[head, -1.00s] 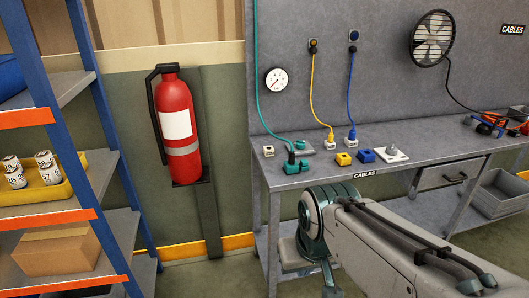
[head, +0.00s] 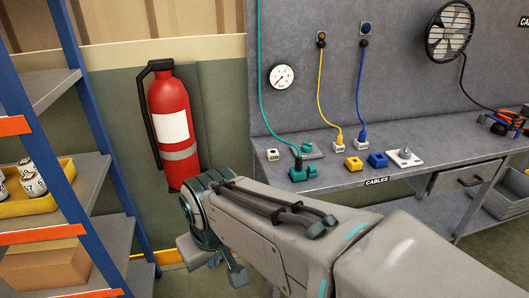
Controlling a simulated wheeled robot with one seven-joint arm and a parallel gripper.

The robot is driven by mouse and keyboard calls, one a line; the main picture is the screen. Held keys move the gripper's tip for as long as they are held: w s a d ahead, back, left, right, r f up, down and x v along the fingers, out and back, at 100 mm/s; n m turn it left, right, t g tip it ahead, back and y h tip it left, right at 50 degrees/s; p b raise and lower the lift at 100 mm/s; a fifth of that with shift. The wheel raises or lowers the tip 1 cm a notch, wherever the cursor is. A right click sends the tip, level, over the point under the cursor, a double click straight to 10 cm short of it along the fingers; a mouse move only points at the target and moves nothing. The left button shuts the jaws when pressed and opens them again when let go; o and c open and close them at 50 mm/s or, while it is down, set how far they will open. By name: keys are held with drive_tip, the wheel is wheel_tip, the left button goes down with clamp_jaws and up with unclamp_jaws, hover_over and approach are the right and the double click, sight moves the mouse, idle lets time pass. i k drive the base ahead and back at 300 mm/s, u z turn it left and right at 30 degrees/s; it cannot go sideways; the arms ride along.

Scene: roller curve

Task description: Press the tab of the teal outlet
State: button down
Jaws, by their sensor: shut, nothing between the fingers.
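The teal outlet (head: 305,175) is a small block near the left front edge of the workbench. The outlet's tab is too small to make out clearly. My arm reaches in from the lower right, and its end hangs below and left of the outlet, in front of the bench. The tip of my gripper (head: 237,275) shows there, shut and empty, well apart from the outlet. The rest of my gripper is mostly hidden by my wrist.
On the bench (head: 345,178) are a yellow outlet (head: 354,164), a blue outlet (head: 377,160), plugged yellow and blue cords and a white plate (head: 404,157). A fire extinguisher (head: 172,128) hangs left of the bench. A blue-framed shelf (head: 88,110) stands at far left.

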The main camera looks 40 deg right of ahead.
sight(312, 168)
drive_tip(key=z, duration=0.2)
drive_tip(key=i, duration=0.55)
drive_tip(key=z, duration=0.9)
drive_tip(key=i, duration=0.3)
drive_tip(key=z, duration=0.3)
